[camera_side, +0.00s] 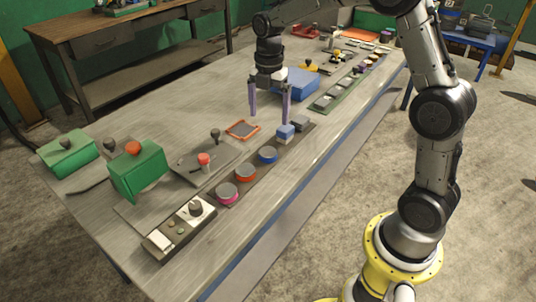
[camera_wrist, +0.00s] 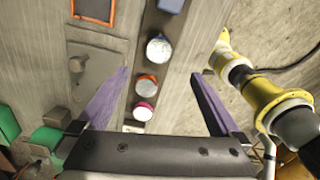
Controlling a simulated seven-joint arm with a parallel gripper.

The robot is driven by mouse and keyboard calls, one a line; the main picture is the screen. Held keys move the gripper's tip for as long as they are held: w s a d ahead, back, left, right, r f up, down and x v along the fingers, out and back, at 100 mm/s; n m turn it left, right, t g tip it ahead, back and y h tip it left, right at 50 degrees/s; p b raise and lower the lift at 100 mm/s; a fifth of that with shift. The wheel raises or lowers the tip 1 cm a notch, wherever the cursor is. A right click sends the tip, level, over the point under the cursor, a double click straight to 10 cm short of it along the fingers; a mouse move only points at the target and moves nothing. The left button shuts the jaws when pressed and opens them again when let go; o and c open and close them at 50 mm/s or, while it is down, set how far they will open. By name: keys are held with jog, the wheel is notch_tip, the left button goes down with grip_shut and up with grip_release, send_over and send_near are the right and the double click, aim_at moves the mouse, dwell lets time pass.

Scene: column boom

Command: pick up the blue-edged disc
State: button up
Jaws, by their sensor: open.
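The blue-edged disc (camera_side: 267,155) has a pale grey top and sits on a dark strip along the table's near edge. It also shows in the wrist view (camera_wrist: 159,50), at upper centre, beyond the fingertips. My gripper (camera_side: 269,119) points down above the table, its two purple fingers spread with nothing between them. In the side view it appears above and behind the disc, apart from it. The wrist view shows both fingers (camera_wrist: 160,74) wide apart.
An orange-edged disc (camera_side: 245,173) and a pink-edged disc (camera_side: 227,193) sit beside it on the strip. A blue block (camera_side: 285,132) stands at its other side. A red-topped knob (camera_side: 204,160) and a green box (camera_side: 138,172) are left.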

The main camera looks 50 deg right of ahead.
aim_at(268, 151)
notch_tip(268, 151, down, 13)
jog(key=shift+a+r, duration=0.1)
jog(key=shift+r, duration=0.1)
jog(key=shift+w+r, duration=0.1)
grip_shut()
dwell(0.6)
